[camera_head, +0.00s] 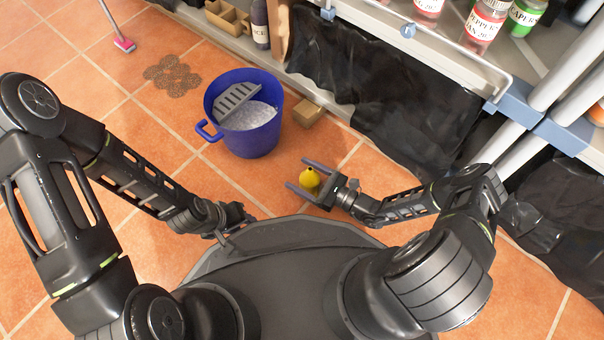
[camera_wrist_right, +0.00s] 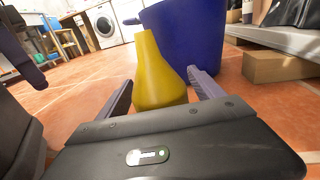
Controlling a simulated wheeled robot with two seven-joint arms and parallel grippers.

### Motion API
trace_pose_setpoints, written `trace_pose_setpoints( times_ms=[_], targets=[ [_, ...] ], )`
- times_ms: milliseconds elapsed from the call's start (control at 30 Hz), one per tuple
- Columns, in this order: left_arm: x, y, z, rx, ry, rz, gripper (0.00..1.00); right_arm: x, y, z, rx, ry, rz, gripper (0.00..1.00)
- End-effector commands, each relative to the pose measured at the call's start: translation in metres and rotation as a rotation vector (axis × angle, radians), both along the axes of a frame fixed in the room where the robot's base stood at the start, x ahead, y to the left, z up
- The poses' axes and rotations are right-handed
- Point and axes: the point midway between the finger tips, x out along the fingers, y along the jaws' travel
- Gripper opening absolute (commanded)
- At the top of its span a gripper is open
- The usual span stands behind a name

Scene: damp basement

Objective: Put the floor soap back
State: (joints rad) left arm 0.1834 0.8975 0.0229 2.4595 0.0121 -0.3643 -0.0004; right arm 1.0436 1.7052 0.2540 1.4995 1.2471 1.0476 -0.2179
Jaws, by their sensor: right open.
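A yellow bottle (camera_head: 309,179), which looks like the floor soap, stands upright on the tiled floor. My right gripper (camera_head: 297,171) is open, low over the floor, with one finger on each side of the bottle. In the right wrist view the yellow bottle (camera_wrist_right: 158,75) tapers to a narrow neck and its lower part is between the two fingers (camera_wrist_right: 162,84); the palm hides its base. I cannot tell whether a finger touches it. My left gripper (camera_head: 235,220) is near the front of my base, seemingly empty; its jaws are too unclear to judge.
A blue bucket (camera_head: 250,146) with a grey wringer (camera_head: 236,98) and foamy water stands just beyond the bottle. A brown block (camera_head: 307,113) lies beside it. A shelf (camera_head: 430,45) with jars is at upper right.

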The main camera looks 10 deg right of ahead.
Motion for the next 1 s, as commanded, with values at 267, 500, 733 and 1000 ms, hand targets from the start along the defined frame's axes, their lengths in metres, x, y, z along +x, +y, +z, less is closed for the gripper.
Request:
trace_pose_setpoints(
  times_ms=[267, 500, 733, 1000],
  targets=[
    [-0.001, 0.0, 0.007, 0.001, 0.001, -0.001, 0.36, -0.014, -0.017, 0.004, -0.002, 0.001, -0.002, 0.77],
    [-0.003, -0.001, 0.018, 0.003, 0.002, -0.002, 0.36, -0.047, -0.055, 0.005, -0.004, 0.002, -0.004, 0.77],
    [-0.004, -0.001, 0.023, 0.005, 0.002, -0.002, 0.36, -0.072, -0.083, 0.004, -0.002, 0.001, -0.002, 0.77],
    [-0.004, -0.001, 0.023, 0.005, 0.002, -0.002, 0.36, -0.08, -0.091, 0.003, 0.0, 0.0, 0.0, 0.77]
  ],
)
